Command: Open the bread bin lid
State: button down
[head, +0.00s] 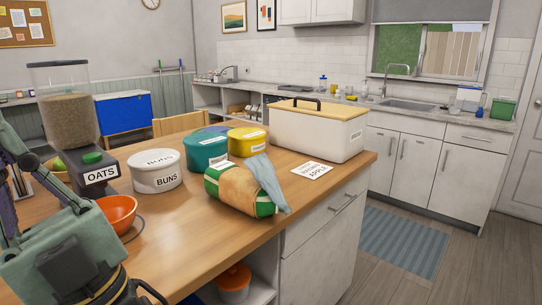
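The bread bin (318,133) is a long white box at the far right end of the wooden counter. Its light wooden lid (325,108) lies flat and closed on top, with a black bar handle (294,101) along its left part. My arm comes in at the left edge and reaches down to the bottom left corner. The dark end of my gripper (125,293) is cut off by the bottom edge, so its fingertips are hidden. It is well apart from the bread bin, across the counter.
A bagged loaf (238,190) lies in front of the bin, beside a printed card (311,171). A teal tin (206,150), a yellow tin (247,142) and a white BUNS tin (156,172) stand left. An orange bowl (118,212) and an oats dispenser (90,160) are nearer my arm.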

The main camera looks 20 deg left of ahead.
aim_at(303, 104)
jog(key=k+u, duration=0.15)
jog(key=k, duration=0.5)
jog(key=u, duration=3)
jog(key=l, duration=0.4)
jog(key=k+l+u, duration=0.15)
jog(key=l, duration=0.6)
jog(key=k+l, duration=0.1)
jog(key=l, duration=0.35)
jog(key=k+l, duration=0.1)
jog(key=l, duration=0.35)
jog(key=k+l, duration=0.1)
jog(key=l, duration=0.35)
jog(key=k+l, duration=0.1)
jog(key=l, duration=0.35)
jog(key=k+l, duration=0.1)
jog(key=l, duration=0.35)
jog(key=k+l, duration=0.1)
jog(key=l, duration=0.35)
jog(key=k+l, duration=0.1)
jog(key=l, duration=0.35)
jog(key=k+l, duration=0.1)
jog(key=l, duration=0.35)
